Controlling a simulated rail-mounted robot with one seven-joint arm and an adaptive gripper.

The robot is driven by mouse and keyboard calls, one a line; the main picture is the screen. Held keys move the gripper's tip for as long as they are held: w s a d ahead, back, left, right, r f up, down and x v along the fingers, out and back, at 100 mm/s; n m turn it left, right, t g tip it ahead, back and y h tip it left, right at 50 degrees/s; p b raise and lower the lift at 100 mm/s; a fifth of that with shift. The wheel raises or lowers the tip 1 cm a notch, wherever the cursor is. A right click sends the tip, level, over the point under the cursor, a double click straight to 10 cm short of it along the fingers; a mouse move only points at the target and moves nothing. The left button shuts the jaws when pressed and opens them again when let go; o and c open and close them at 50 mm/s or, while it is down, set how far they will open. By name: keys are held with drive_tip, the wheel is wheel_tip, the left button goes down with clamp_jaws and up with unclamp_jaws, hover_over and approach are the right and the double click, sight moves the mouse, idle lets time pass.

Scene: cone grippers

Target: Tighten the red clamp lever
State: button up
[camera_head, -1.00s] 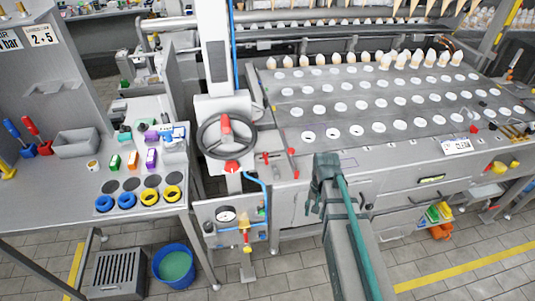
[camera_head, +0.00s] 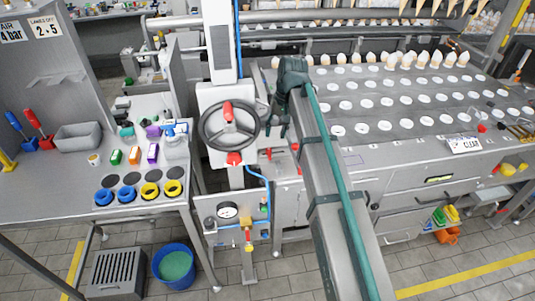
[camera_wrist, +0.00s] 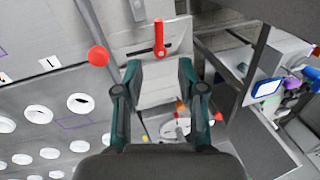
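A red lever (camera_wrist: 159,38), which looks like the clamp lever, stands on a pale plate with a dark curved slot in the wrist view. It is small in the head view (camera_head: 266,153), on the machine front right of the handwheel. My gripper (camera_head: 277,133) points downward just above this spot. In the wrist view my gripper (camera_wrist: 159,68) is open, with its two fingers apart and nothing between them. The lever appears just beyond the fingertips, centred between them; no contact is visible.
A red ball knob (camera_wrist: 98,56) on a grey rod is beside the lever, close to one finger. The handwheel (camera_head: 229,125) with red parts stands left of my gripper. The perforated plate (camera_head: 390,103) lies to the right, and a worktable (camera_head: 75,178) to the left.

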sight(270, 154)
drive_tip(key=f, duration=0.3)
drive_tip(key=a+f+p, duration=0.1)
drive_tip(key=f, duration=0.2)
drive_tip(key=f+p, duration=0.1)
drive_tip(key=f, duration=0.2)
drive_tip(key=shift+s+a+f, duration=0.15)
drive_tip(key=shift+a+f, duration=0.1)
drive_tip(key=shift+a, duration=0.1)
clamp_jaws()
